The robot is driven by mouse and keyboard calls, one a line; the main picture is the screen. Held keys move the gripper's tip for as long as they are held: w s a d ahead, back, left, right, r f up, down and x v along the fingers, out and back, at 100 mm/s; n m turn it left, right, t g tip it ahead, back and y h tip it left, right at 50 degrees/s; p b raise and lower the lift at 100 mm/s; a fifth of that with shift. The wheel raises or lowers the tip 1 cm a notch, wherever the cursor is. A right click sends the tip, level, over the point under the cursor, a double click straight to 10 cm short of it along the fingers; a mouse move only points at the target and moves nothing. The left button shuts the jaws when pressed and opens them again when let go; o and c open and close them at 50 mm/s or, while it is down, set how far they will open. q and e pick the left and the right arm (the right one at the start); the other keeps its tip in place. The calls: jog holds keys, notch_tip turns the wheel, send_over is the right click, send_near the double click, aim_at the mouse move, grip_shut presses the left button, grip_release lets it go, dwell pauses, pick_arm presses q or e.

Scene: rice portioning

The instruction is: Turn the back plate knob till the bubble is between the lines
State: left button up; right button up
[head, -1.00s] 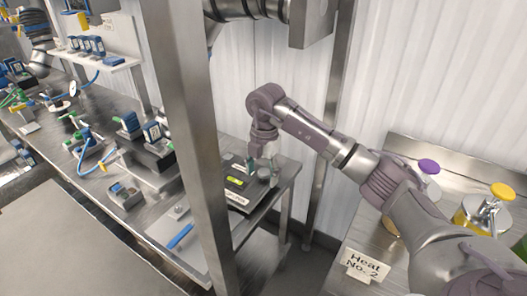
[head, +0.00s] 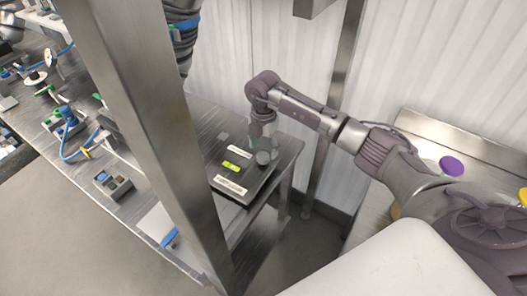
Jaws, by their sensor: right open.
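The dark plate (head: 262,183) lies on the metal bench behind the post. A small yellow-green level vial (head: 231,166) is set in it, between two white labels; its bubble and lines are too small to read. A round grey knob (head: 263,158) stands at the plate's back right. My right gripper (head: 261,146) is open and points down just above and behind this knob; I cannot tell whether the fingers touch it. A small grey piece (head: 224,136) shows at the plate's back left corner. My left gripper is not in view.
A thick metal post (head: 150,130) stands left of the plate and hides part of the bench. A grey box with buttons (head: 112,184) and a blue-handled tool (head: 170,238) lie to its left. Purple-capped (head: 452,166) and yellow-capped containers stand at the right.

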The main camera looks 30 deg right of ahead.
aim_at(263, 155)
notch_tip(263, 155, down, 3)
jog(key=shift+f+p, duration=0.2)
jog(key=shift+p, duration=0.15)
jog(key=shift+f, duration=0.35)
jog(key=shift+c, duration=0.3)
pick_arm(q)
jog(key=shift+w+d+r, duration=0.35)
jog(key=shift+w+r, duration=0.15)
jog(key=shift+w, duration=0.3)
pick_arm(e)
jog(key=c, duration=1.1)
